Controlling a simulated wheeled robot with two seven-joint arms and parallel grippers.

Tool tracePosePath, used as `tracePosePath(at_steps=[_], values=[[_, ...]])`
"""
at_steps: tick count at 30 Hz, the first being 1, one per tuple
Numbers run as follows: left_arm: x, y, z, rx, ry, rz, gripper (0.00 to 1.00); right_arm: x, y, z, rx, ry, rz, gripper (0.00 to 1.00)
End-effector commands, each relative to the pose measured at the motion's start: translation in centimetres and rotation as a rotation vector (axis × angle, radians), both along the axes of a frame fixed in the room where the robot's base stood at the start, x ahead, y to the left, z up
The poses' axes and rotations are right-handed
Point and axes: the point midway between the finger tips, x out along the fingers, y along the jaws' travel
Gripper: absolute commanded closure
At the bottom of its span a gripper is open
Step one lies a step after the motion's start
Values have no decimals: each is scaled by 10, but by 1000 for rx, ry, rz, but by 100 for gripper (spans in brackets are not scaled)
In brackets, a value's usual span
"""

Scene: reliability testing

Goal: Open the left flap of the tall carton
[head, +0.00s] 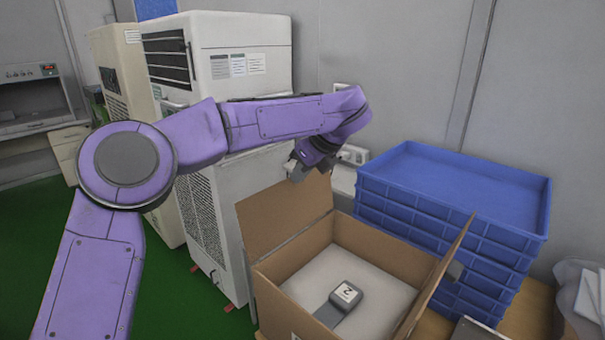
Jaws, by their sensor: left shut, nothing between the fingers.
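The open carton (385,243) stands at the lower right of the head view. Its left flap (285,214) is raised, standing up from the left edge of the opening. Its right flap (440,278) is also up, tilted outward. A grey device (340,303) with a white label marked "2" lies on the pale surface inside. My left gripper (297,174) is shut and empty at the top edge of the left flap, pointing down; I cannot tell whether it touches the cardboard. My right gripper does not show clearly enough to identify.
A stack of blue crates (450,190) stands close behind and right of the carton. A tall white cabinet unit (240,60) stands to the left, with a beige one (120,70) beyond it. A white plastic bag (588,300) lies at the right edge. Green floor (190,310) is clear at lower left.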

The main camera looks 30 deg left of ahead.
Motion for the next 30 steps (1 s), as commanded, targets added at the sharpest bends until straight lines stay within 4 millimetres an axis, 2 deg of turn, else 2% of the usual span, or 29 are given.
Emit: tracePosePath(at_steps=[11,19,23,26,30], values=[[0,0,1,1,0,0,100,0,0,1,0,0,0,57],[0,-1,16,1,0,-1,100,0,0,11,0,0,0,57],[0,-2,17,1,0,-1,100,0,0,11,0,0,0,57],[-2,-11,17,2,0,-2,100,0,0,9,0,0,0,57],[-8,-41,22,4,0,1,100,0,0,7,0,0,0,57]])
